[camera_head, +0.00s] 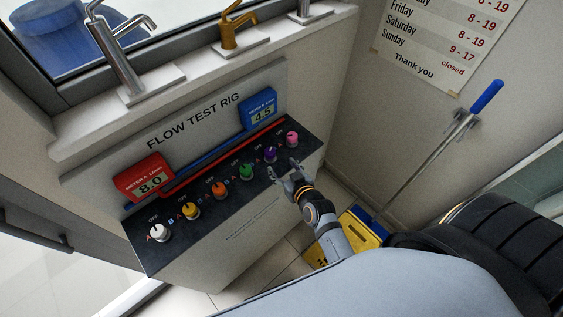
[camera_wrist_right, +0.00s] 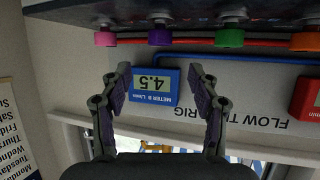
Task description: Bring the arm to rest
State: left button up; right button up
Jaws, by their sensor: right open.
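My right gripper (camera_head: 287,180) is in front of the right end of the flow test rig (camera_head: 212,262), near the purple knob (camera_head: 270,155) and the pink knob (camera_head: 292,138). In the right wrist view, the right gripper (camera_wrist_right: 158,85) has its two fingers spread apart with nothing between them. The blue meter B (camera_wrist_right: 154,85), reading 4.5, shows beyond the fingers. The purple knob (camera_wrist_right: 161,36) and pink knob (camera_wrist_right: 105,38) are at the top of that view, apart from the fingers. My left gripper is not in view.
The panel also carries green (camera_head: 246,172), orange (camera_head: 219,188), yellow (camera_head: 191,210) and white (camera_head: 160,232) knobs. The red meter A (camera_head: 144,178) reads 8.0. Taps (camera_head: 232,32) stand on the ledge above. A yellow mop bucket (camera_head: 362,232) with a blue-handled mop (camera_head: 487,97) stands right.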

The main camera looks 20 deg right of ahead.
jog(key=s+d+r+g+h, duration=0.1)
jog(key=s+d+r+g, duration=0.15)
jog(key=s+g, duration=0.4)
jog(key=s+d+r+g+h, duration=0.1)
jog(key=s+d+g, duration=0.25)
jog(key=s, duration=0.55)
jog(key=s+d+f+g+b, duration=0.1)
jog(key=d+f+b, duration=0.1)
jog(key=f, duration=1.3)
jog(key=s+d+f+b, duration=0.1)
jog(key=f+b, duration=0.1)
jog(key=f, duration=1.2)
jog(key=s+d+f+g+b, duration=0.1)
jog(key=s+f+b, duration=0.3)
jog(key=s+f, duration=1.5)
notch_tip(320, 180, down, 3)
jog(key=shift+s+d+r, duration=0.1)
jog(key=shift+s+d, duration=0.05)
jog(key=shift+s, duration=0.1)
